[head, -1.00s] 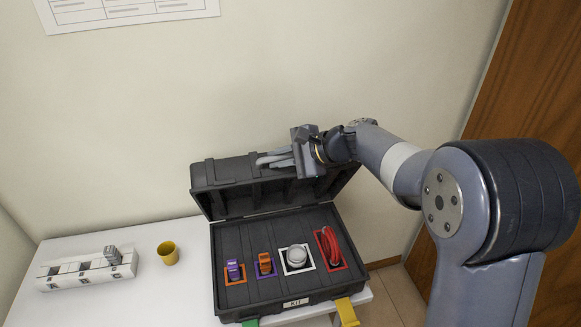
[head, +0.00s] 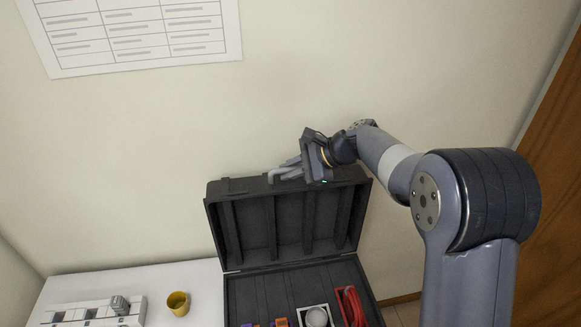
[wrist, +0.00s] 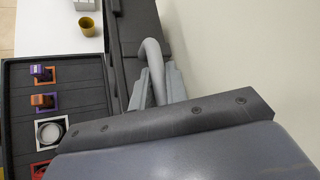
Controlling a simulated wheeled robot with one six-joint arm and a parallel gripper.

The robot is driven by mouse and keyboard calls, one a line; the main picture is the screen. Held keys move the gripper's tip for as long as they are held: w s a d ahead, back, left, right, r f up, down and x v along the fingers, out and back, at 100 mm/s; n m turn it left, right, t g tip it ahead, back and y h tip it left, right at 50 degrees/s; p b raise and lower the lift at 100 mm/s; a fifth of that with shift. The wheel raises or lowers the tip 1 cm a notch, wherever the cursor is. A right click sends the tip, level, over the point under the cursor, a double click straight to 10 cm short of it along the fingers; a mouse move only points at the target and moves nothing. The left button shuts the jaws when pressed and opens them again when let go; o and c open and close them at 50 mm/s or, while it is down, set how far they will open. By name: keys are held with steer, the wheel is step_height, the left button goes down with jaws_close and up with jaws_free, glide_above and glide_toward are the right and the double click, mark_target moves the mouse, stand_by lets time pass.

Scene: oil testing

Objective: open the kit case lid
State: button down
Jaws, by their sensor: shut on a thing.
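The dark grey kit case stands on the white table with its lid (head: 290,225) raised well up, the ribbed inside facing me. The case base (head: 262,290) shows at the bottom of the head view, cut off by the frame edge. My gripper (head: 285,172) is at the lid's top edge, shut on the grey lid handle. The handle (wrist: 150,60) also shows in the wrist view, beside the lid (wrist: 125,45). The gripper fingers (wrist: 160,85) are partly hidden there by my wrist.
The case holds a purple item (wrist: 42,72), an orange item (wrist: 44,100), a round light item (head: 317,317) and a red coil (head: 352,305) in framed slots. A yellow cup (head: 178,303) and a white rack (head: 95,312) stand left. The wall is close behind the lid.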

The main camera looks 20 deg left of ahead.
steer(key=c, duration=1.7)
jaws_free()
steer(key=b+v, duration=0.2)
steer(key=v, duration=0.8)
steer(key=shift+d+b, duration=0.1)
steer(key=shift+b, duration=0.25)
steer(key=shift+d+r, duration=0.25)
steer(key=shift+c, duration=0.4)
